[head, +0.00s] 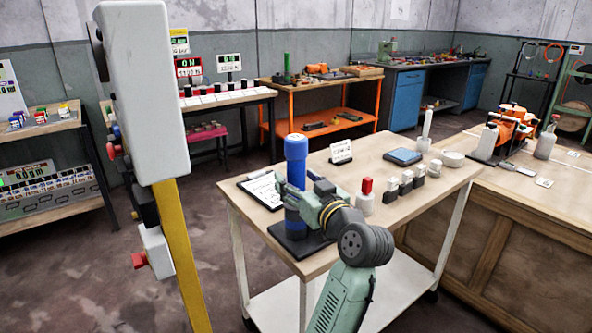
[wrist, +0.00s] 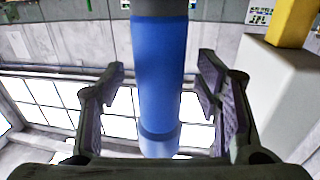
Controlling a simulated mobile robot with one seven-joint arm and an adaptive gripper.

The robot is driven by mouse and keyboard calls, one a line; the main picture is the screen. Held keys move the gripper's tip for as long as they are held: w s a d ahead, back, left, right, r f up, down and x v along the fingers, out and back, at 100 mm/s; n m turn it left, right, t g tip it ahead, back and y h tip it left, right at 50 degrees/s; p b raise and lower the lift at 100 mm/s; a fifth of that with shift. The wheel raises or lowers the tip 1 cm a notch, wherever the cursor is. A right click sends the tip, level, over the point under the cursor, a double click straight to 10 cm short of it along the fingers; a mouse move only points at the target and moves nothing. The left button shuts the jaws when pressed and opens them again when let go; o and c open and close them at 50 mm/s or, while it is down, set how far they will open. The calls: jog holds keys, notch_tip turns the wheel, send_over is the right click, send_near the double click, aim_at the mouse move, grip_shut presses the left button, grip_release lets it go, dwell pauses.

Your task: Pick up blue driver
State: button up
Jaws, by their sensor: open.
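The blue driver (head: 297,176) stands upright on a black base (head: 294,241) at the near left corner of the wooden-topped cart. In the wrist view the blue driver (wrist: 158,70) runs top to bottom between the two fingers. My gripper (head: 308,193) reaches level from the right at the driver's middle. Its fingers stand open on either side of the driver, with a gap showing on both sides in the wrist view (wrist: 160,85). The gripper and wrist hide part of the driver's middle in the head view.
A clipboard (head: 262,191) lies left of the driver. A white bottle with a red cap (head: 365,197), several small blocks (head: 405,184) and a small sign (head: 341,152) are on the cart. A tall white box on a yellow post (head: 145,95) stands at the left.

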jog(key=shift+w+a, duration=0.15)
jog(key=shift+w, duration=0.3)
jog(key=c, duration=1.3)
grip_shut()
jog(key=shift+r, duration=0.2)
